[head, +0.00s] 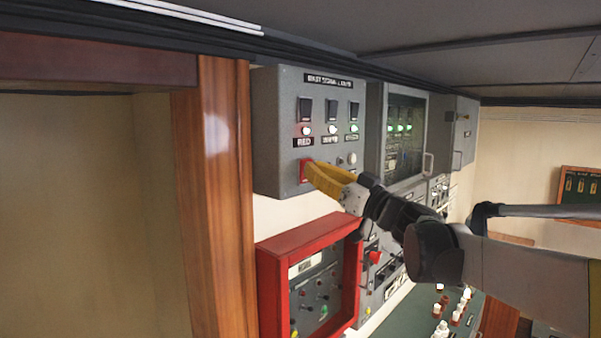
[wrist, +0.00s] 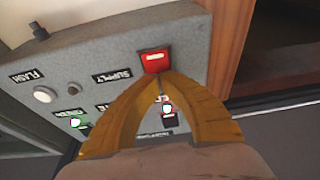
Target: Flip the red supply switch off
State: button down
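The red supply switch (head: 304,170) is a red rocker at the lower left of a grey wall box (head: 275,130). In the wrist view the switch (wrist: 155,61) shows at upper centre with a pale mark on its face, beside the SUPPLY label (wrist: 118,76). My gripper (head: 312,172) has yellow fingers reaching in from the right. In the wrist view my gripper (wrist: 160,76) has its fingertips together, right at the switch's near edge. They look touching or nearly so. Nothing shows between them. The fingers hide part of the panel.
Above the switch are black toggles with lit lamps (head: 306,131), and a white knob (head: 351,158) to the right. A red-framed panel (head: 265,285) sits below, another grey cabinet (head: 405,130) to the right. A wooden post (head: 215,180) stands close on the left.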

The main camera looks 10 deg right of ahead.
jog(key=shift+w+a, duration=0.3)
jog(key=shift+w, duration=0.1)
dwell(0.4)
jog(key=b+v, duration=0.1)
jog(key=v, duration=0.6)
dwell(0.7)
